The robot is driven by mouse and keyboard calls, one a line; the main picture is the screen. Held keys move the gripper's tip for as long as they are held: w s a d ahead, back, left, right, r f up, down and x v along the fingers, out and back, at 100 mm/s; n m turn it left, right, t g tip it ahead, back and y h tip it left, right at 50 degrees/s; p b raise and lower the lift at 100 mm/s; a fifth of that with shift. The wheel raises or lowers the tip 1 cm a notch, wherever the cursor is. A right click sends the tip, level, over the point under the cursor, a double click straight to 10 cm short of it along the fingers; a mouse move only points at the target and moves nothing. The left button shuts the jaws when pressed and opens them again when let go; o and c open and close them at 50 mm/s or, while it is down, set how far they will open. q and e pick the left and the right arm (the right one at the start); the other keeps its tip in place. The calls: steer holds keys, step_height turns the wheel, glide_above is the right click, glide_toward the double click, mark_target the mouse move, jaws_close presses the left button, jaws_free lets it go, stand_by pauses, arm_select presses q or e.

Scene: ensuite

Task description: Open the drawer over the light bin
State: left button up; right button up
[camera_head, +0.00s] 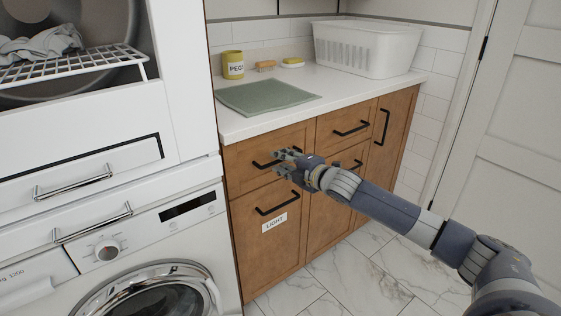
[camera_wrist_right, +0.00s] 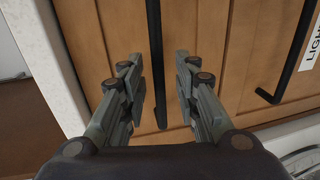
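The drawer over the light bin (camera_head: 240,172) is a brown wooden front with a black bar handle (camera_wrist_right: 155,40); it looks flush with the cabinet. Below it is the light bin front (camera_head: 255,250), with its own black handle and a white LIGHT label (camera_head: 274,222). My right gripper (camera_head: 280,160) is at the drawer's handle in the head view and hides part of it. In the wrist view my right gripper (camera_wrist_right: 158,75) is open, with one finger on each side of the handle and gaps visible between. My left gripper is not in view.
The white countertop (camera_head: 300,105) above holds a green mat (camera_head: 266,97), a yellow PEGS tin (camera_head: 233,65) and a white basket (camera_head: 365,48). A washing machine (camera_head: 150,260) stands to the left. Marble floor (camera_head: 355,265) is clear before the cabinet.

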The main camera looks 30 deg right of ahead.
steer(key=shift+w, duration=0.5)
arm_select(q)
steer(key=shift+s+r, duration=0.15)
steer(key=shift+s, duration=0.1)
arm_select(e)
steer(key=shift+w, duration=0.1)
jaws_close()
steer(key=shift+f, duration=0.1)
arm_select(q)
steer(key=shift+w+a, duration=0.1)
